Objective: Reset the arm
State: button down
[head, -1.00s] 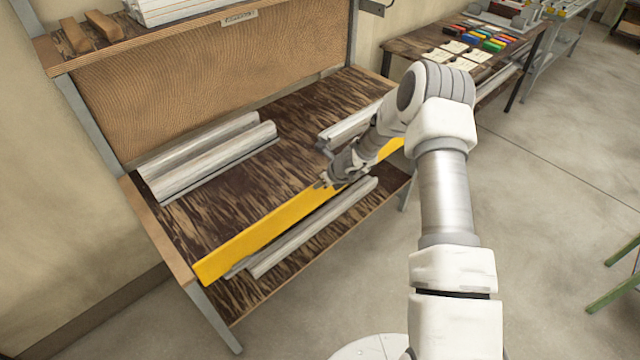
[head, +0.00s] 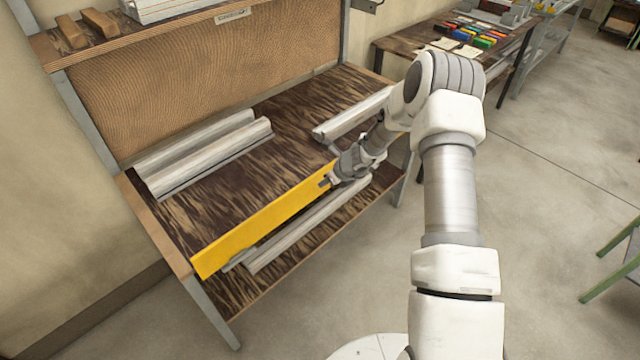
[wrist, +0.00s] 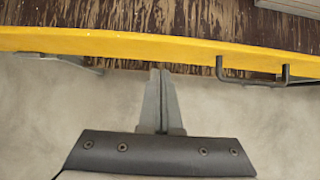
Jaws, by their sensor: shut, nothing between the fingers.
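My gripper (head: 326,182) is in front of the yellow front edge (head: 262,230) of the bench, near its right part in the head view. In the wrist view my gripper (wrist: 160,75) has its two fingers together with nothing between them. The fingertips point at the yellow edge (wrist: 120,42), and a gap to it cannot be judged exactly. A dark bent handle or bracket (wrist: 262,80) shows at the right on the yellow edge in the wrist view.
Light profiles (head: 210,158) lie at the left on the bench top (head: 255,175), and another (head: 350,115) lies at the right. One more profile (head: 300,232) lies on the lower shelf. A side table (head: 410,50) with coloured blocks stands behind.

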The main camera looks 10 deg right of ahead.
notch_tip(320, 180, up, 9)
jog(key=s+d, duration=0.1)
jog(key=shift+s+f+p, duration=0.2)
jog(key=shift+p, duration=0.15)
jog(key=s+a+r+n, duration=0.2)
jog(key=s+r+n, duration=0.45)
jog(key=r, duration=0.45)
jog(key=s+a+r+n, duration=0.2)
jog(key=s+r+n, duration=0.5)
jog(key=r, duration=0.4)
jog(key=s+d+r+n+h+b, duration=0.1)
jog(key=s+d+r+n+h, duration=0.1)
jog(key=s+n, duration=0.5)
jog(key=s+d+r+n+h, duration=0.2)
jog(key=s+n, duration=0.6)
jog(key=s, duration=0.8)
notch_tip(320, 180, up, 2)
jog(key=shift+d+r+b, duration=0.15)
jog(key=shift+d+b, duration=0.25)
jog(key=shift+d, duration=0.5)
jog(key=shift+d, duration=0.2)
